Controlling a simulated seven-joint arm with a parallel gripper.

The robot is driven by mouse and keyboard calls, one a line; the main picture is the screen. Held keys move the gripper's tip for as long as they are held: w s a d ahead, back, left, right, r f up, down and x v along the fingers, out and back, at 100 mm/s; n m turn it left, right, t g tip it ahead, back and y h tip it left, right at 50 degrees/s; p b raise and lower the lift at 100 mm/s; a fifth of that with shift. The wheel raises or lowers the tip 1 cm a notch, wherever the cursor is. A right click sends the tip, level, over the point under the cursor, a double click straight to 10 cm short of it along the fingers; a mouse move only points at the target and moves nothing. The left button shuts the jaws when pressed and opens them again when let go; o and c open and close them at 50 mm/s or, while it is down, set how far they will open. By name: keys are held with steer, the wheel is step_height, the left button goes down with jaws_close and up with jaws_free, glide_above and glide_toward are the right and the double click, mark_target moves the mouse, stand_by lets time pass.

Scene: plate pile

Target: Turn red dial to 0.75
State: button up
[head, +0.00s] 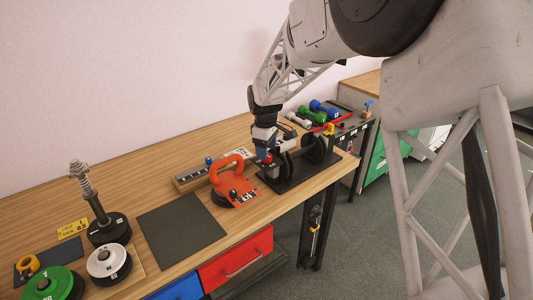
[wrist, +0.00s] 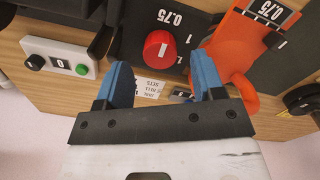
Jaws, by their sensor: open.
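The red dial (wrist: 157,45) is round with a short white mark and sits on a dark panel (wrist: 130,40) in the wrist view. I cannot tell which value the mark points at. My gripper (wrist: 161,64) is open, its two blue fingers on either side of and just below the dial in the picture, with nothing between them. In the head view my gripper (head: 265,150) is low over the dark stand, and mostly hides the dial.
An orange plate with a handle (head: 230,166) stands just left of my gripper in the head view. A switch box with a green button (wrist: 60,58) lies left in the wrist view. Several dumbbells (head: 310,113) lie behind right. A dark mat (head: 181,230) is bare.

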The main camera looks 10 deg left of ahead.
steer(key=shift+r, duration=2.6)
steer(key=shift+s+d+r, duration=0.15)
steer(key=shift+r, duration=0.05)
steer(key=s+d+r+m+t, duration=0.1)
steer(key=s+d+r+m, duration=0.35)
steer(key=s+d, duration=0.5)
steer(key=s+d+r+m, duration=0.3)
steer(key=s+d+r, duration=0.2)
steer(key=s+d, duration=0.4)
steer(key=s+d+f+m, duration=0.1)
steer(key=s+d+m, duration=0.2)
steer(key=s, duration=1)
steer(key=s+d+f+m+t, duration=0.1)
steer(key=s+d+m, duration=0.3)
steer(key=s, duration=0.9)
steer(key=d, duration=0.2)
steer(key=shift+d+f+t, duration=0.3)
steer(key=shift+d+f, duration=0.05)
steer(key=shift+f, duration=0.05)
steer(key=shift+w, duration=0.1)
